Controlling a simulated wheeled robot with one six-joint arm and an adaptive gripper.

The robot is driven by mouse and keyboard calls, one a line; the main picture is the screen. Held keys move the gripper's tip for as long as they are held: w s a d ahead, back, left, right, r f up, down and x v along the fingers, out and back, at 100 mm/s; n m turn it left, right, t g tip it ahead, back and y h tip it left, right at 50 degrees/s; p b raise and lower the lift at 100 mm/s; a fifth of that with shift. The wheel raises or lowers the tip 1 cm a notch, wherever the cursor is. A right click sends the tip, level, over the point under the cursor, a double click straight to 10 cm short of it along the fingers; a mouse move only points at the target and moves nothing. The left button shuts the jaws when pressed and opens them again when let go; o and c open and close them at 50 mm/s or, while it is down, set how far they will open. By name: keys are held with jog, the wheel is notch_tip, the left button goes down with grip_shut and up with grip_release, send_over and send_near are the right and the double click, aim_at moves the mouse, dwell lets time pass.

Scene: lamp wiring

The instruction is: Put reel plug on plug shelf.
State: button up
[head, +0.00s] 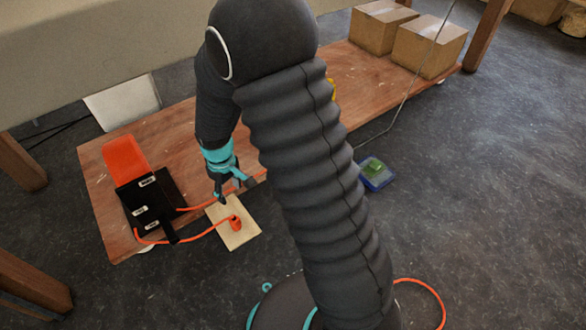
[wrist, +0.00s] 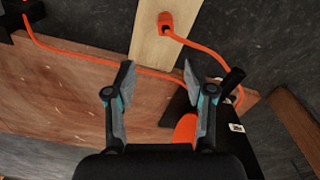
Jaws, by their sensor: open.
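The orange reel plug (head: 236,224) rests on the pale wooden plug shelf (head: 243,240), with its orange cord trailing off to the left. In the wrist view the plug (wrist: 168,20) stands on the pale board (wrist: 148,45), beyond my fingertips. My gripper (head: 233,193) is above the table edge near the shelf, open and apart from the plug. The wrist view shows both fingers (wrist: 158,75) spread with nothing held between them. An orange cable (wrist: 95,60) passes below the fingertips in that view.
A black box with white labels (head: 171,190) and an orange panel (head: 124,158) sit on the reddish wooden table (head: 95,180). Cardboard boxes (head: 428,45) stand at its far end. A blue item with a green top (head: 375,174) lies on the floor at right.

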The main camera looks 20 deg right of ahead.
jog(key=s+d+r+m+t, duration=0.2)
jog(key=s+d+r, duration=0.2)
jog(key=r, duration=0.6)
jog(key=s+d+r+m+t, duration=0.15)
jog(key=s+d+r, duration=0.25)
jog(key=r, duration=0.6)
jog(key=s+d+r+m+t, duration=0.1)
jog(key=s+d+r+m, duration=0.1)
jog(key=s+r, duration=0.2)
jog(key=s+d+r+m+t, duration=0.1)
jog(key=s+d+r, duration=0.2)
jog(key=s, duration=0.6)
jog(key=shift+s+d+r+m, duration=0.2)
jog(key=shift+r+m, duration=0.15)
notch_tip(320, 180, up, 6)
jog(key=p, duration=0.6)
jog(key=shift+r, duration=0.25)
